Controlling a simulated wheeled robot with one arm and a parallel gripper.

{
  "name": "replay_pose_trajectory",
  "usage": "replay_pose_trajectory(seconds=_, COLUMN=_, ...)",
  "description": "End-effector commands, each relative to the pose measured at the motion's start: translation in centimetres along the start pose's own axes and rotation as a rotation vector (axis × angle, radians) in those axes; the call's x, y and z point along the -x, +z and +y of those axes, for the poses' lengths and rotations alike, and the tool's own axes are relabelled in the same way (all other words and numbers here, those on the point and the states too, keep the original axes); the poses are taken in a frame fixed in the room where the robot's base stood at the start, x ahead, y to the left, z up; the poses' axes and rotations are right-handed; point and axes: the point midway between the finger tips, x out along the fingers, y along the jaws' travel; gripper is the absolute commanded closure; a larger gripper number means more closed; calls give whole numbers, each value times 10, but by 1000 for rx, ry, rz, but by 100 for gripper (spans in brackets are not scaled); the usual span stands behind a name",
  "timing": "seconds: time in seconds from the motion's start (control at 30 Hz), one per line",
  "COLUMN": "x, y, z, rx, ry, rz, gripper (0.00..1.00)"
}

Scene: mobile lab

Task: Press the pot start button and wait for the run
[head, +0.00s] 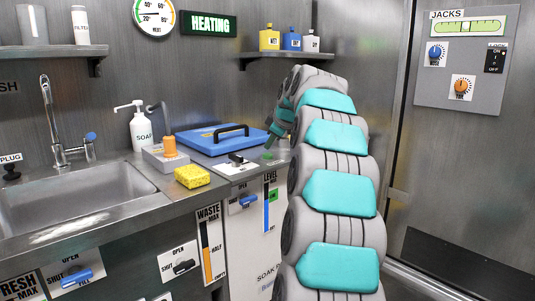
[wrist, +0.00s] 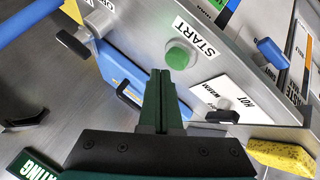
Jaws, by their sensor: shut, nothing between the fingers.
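The round green start button (wrist: 180,54) sits on a grey metal surface in the wrist view, with the START label (wrist: 196,39) beside it. My gripper (wrist: 162,74) is shut and empty, its dark green fingertips close to the button's lower left edge. I cannot tell whether they touch it. The pot's blue lid (head: 205,144) with a black handle lies on the counter in the head view, left of my arm. The green wall sign (head: 209,24) reads HEATING.
A HOT/WARM switch plate (head: 236,167) lies in front of the lid. A yellow sponge (head: 192,176), a grey box with an orange knob (head: 167,158) and a soap bottle (head: 141,130) stand between the lid and the sink (head: 75,198).

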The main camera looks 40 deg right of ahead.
Motion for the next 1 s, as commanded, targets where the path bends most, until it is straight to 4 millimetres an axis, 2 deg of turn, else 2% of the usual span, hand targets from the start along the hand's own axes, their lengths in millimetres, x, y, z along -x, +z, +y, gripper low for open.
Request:
replay_pose_trajectory(seconds=0.37, x=2, y=-2, z=2, rx=0, ry=1, rz=0, gripper=100)
replay_pose_trajectory(seconds=1.0, x=36, y=-26, z=27, rx=0, ry=3, rz=1, gripper=100)
